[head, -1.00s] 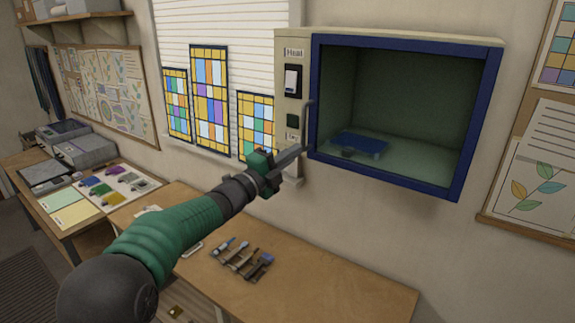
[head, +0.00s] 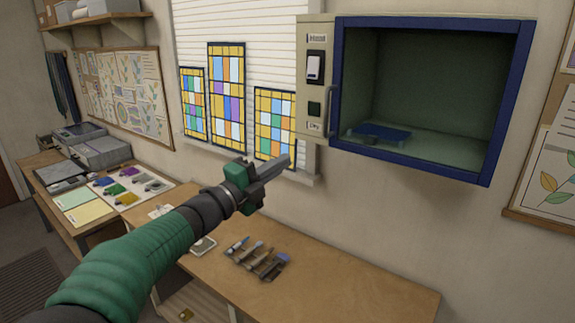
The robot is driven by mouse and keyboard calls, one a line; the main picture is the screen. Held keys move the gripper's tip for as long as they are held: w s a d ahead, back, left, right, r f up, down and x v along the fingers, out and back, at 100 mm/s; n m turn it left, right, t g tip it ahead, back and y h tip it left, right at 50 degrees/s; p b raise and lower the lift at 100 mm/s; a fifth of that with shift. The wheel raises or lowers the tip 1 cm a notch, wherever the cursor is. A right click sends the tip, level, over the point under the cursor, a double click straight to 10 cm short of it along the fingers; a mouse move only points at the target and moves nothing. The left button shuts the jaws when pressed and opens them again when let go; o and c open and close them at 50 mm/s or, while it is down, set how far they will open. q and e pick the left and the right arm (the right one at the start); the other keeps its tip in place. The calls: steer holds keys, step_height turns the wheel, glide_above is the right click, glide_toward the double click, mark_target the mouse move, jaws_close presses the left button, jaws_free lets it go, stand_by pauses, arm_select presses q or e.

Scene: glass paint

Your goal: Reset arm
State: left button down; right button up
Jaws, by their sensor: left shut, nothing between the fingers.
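My left arm comes in from the lower left of the head view, with a green sleeve and a dark wrist. My left gripper (head: 277,169) is shut and empty. It shows in front of the window sill, below and left of the wall cabinet (head: 432,168), apart from the cabinet's handle. The cabinet has a blue frame and an open front. A blue tray-like item (head: 381,132) with a small dark part lies inside on its floor. My right gripper is not in view.
A wooden table (head: 350,283) below holds a rack of tools (head: 258,259). A side table at left holds colour samples (head: 130,187) and grey boxes (head: 100,151). Stained glass panels (head: 226,97) stand at the window. The table's right part is clear.

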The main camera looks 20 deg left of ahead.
arm_select(q)
steer(key=s+f+n+g+y+b, duration=0.2)
steer(key=s+f+n+g+y, duration=0.2)
steer(key=f+n, duration=0.75)
steer(key=s+f+n+g+y+b, duration=0.25)
steer(key=f+n+y, duration=0.2)
steer(key=f, duration=1.45)
steer(key=s+d+f+n+g, duration=0.3)
steer(key=s+f, duration=0.5)
steer(key=s, duration=0.3)
steer(key=s+d+f+n+g+h+b, duration=0.1)
steer(key=s+d+f+n+g, duration=0.2)
steer(key=s+f, duration=0.6)
steer(key=shift+s+d+g, duration=1.2)
steer(key=shift+d+g, duration=0.1)
steer(key=shift+g, duration=0.45)
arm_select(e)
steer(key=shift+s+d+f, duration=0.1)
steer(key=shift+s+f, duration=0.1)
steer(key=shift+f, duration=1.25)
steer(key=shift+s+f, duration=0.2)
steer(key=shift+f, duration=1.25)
arm_select(q)
steer(key=shift+a, duration=0.3)
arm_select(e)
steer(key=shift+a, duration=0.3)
